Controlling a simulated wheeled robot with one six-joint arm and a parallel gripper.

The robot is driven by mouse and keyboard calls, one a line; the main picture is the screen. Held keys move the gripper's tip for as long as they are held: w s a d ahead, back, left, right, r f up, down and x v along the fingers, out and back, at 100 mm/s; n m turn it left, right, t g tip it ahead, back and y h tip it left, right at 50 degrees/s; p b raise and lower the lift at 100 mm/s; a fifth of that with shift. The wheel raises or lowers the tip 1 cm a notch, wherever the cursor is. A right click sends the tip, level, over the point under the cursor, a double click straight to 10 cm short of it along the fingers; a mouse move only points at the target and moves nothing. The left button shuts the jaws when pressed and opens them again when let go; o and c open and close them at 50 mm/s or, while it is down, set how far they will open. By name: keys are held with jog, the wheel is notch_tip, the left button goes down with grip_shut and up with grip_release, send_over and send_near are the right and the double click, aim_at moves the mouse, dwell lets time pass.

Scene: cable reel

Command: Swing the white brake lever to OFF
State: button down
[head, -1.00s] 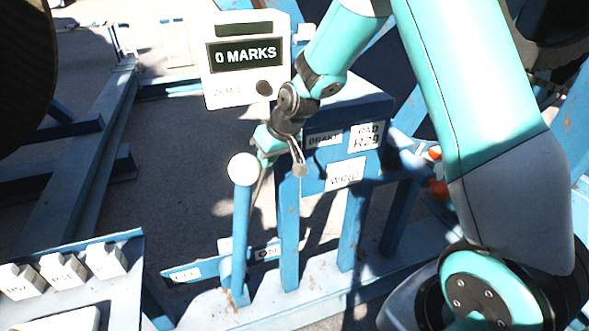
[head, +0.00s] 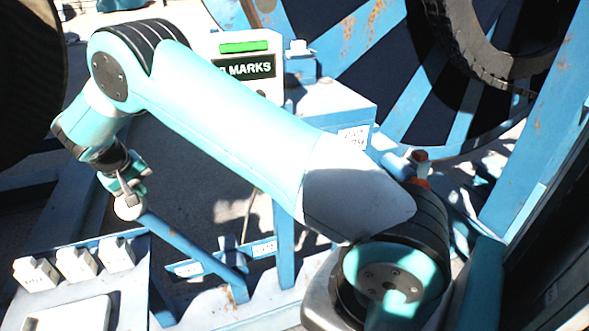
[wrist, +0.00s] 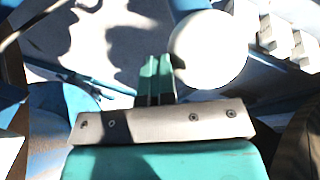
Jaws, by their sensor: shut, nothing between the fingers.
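The brake lever has a blue shaft (head: 190,245) and a white ball knob (head: 128,208). It leans far to the left in the head view, from its pivot low on the blue frame. My gripper (head: 126,186) is at the knob, in front of part of it. In the wrist view my fingers (wrist: 155,78) are shut with nothing between them. The white knob (wrist: 208,48) is just right of the fingertips; I cannot tell if they touch. Two small label plates, left (head: 188,270) and right (head: 264,248), sit by the lever's base; their words are unreadable now.
A white counter box (head: 240,62) behind my arm shows a green bar and "MARKS". A panel with white switches (head: 77,264) is at lower left, close below the knob. A large blue reel (head: 350,40) stands at the back. My arm hides much of the middle.

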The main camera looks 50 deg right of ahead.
jog(key=shift+w+a+f, duration=0.15)
jog(key=shift+a+f, duration=0.05)
jog(key=shift+a, duration=0.25)
jog(key=shift+w+a+f, duration=0.15)
jog(key=shift+a, duration=0.3)
notch_tip(320, 180, up, 12)
jog(key=s+b, duration=0.1)
jog(key=s, duration=0.1)
jog(key=shift+s+d+r, duration=0.2)
jog(key=shift+s+d, duration=0.2)
jog(key=shift+d, duration=0.05)
